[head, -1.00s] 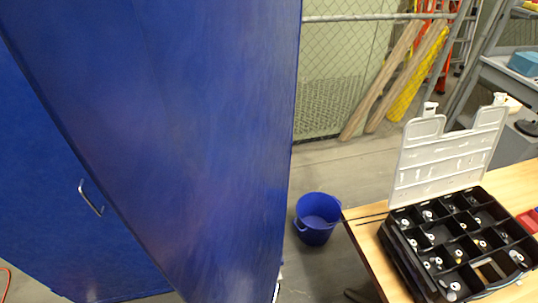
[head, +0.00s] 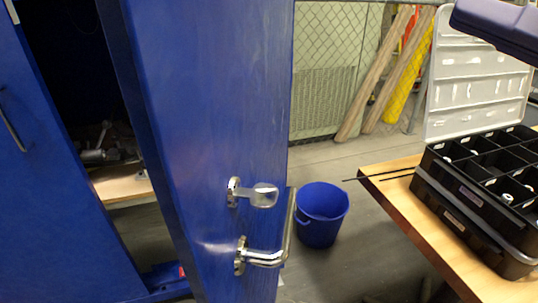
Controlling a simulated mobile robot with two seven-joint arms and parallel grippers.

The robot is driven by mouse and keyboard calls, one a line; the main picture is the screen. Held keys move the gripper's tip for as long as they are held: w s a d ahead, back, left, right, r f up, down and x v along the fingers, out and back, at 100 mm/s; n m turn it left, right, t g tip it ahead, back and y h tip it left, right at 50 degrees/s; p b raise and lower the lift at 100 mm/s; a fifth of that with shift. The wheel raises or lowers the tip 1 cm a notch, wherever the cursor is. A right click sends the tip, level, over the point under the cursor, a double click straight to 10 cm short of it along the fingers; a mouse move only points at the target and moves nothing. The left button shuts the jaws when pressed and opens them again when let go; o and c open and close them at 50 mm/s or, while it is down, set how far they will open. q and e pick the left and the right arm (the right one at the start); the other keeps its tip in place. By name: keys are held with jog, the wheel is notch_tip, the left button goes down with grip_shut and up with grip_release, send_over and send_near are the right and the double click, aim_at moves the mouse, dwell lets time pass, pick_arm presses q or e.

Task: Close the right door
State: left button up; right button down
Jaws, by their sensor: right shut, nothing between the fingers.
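The right door (head: 215,130) is a tall blue panel. It stands open, swung out from the blue cabinet, with a dark gap to its left. A silver lever handle (head: 265,258) and a silver knob (head: 262,195) are on its face. The left door (head: 50,180) is the blue panel at the far left, with a slim handle (head: 12,125). Part of my right gripper (head: 490,20) shows as a dark navy shape in the top right corner. It is shut, empty and well apart from the door. My left gripper is out of view.
A shelf (head: 122,186) with metal parts shows inside the cabinet. A blue bucket (head: 321,225) stands on the floor right of the door. A wooden table (head: 390,190) with an open black organizer case (head: 470,205) is at the right. Planks (head: 375,75) lean on the fence behind.

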pick_arm(q)
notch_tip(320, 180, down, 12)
jog(key=b, duration=0.9)
pick_arm(e)
jog(key=s+a+f+n+g+y, duration=0.1)
jog(key=s+f+n+g, duration=0.35)
jog(key=f+n, duration=0.25)
jog(key=s+f+n+g+y, duration=0.1)
jog(key=s+f+n+g, duration=0.3)
jog(key=f+n+g, duration=0.2)
jog(key=p, duration=0.6)
send_near(225, 236)
jog(key=a, duration=0.4)
jog(key=w+a, duration=0.1)
jog(key=a, duration=0.1)
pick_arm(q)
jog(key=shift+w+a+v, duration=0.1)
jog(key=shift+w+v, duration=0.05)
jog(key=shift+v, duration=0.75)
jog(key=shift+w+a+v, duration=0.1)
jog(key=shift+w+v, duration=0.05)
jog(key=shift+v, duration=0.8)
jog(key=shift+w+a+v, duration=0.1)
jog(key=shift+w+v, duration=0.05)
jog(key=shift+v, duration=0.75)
pick_arm(e)
jog(key=shift+a+f, duration=0.15)
jog(key=shift+a, duration=0.25)
